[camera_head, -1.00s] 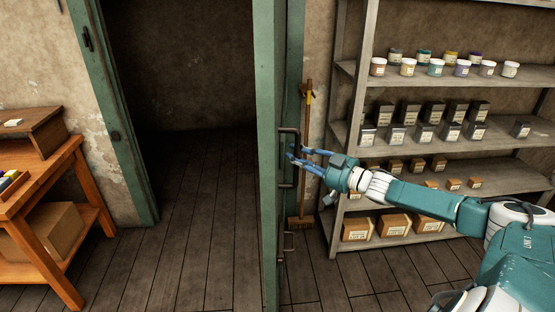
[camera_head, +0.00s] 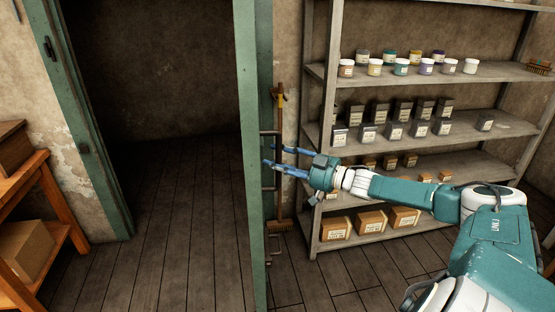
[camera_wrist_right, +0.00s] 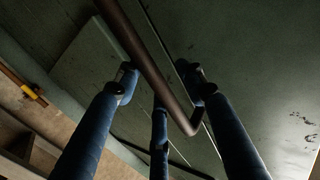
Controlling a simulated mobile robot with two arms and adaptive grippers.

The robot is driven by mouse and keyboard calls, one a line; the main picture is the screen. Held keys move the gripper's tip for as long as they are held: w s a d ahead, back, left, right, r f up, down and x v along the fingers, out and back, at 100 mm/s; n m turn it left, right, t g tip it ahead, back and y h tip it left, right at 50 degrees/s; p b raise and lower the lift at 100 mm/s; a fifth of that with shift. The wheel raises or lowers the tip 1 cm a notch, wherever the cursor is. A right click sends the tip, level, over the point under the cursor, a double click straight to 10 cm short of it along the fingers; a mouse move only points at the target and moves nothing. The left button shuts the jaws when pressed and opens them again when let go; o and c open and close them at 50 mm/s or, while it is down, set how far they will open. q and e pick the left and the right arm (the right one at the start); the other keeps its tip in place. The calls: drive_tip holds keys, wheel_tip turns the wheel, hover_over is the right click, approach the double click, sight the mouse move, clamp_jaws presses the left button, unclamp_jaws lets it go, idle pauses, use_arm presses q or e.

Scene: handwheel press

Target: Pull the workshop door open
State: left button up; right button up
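The green workshop door (camera_head: 250,100) stands open, seen nearly edge-on beside a dark doorway (camera_head: 165,130). Its dark bar handle (camera_head: 268,188) is on the face toward the shelves. My right gripper (camera_head: 269,155) is at this handle, with its blue fingers spread apart. In the right wrist view, the handle bar (camera_wrist_right: 150,65) runs between the open fingers of the gripper (camera_wrist_right: 157,88), in front of the door face (camera_wrist_right: 255,60). The fingers do not look closed on the bar; whether one touches it is unclear. My left gripper is out of view.
A shelf rack (camera_head: 322,150) with jars and boxes stands right of the door. A broom (camera_head: 280,190) leans against the wall behind the handle. A wooden workbench (camera_head: 50,215) stands at the left. The plank floor (camera_head: 165,240) in the doorway is clear.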

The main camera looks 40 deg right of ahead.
drive_tip(key=v, duration=1.2)
idle(0.3)
idle(0.4)
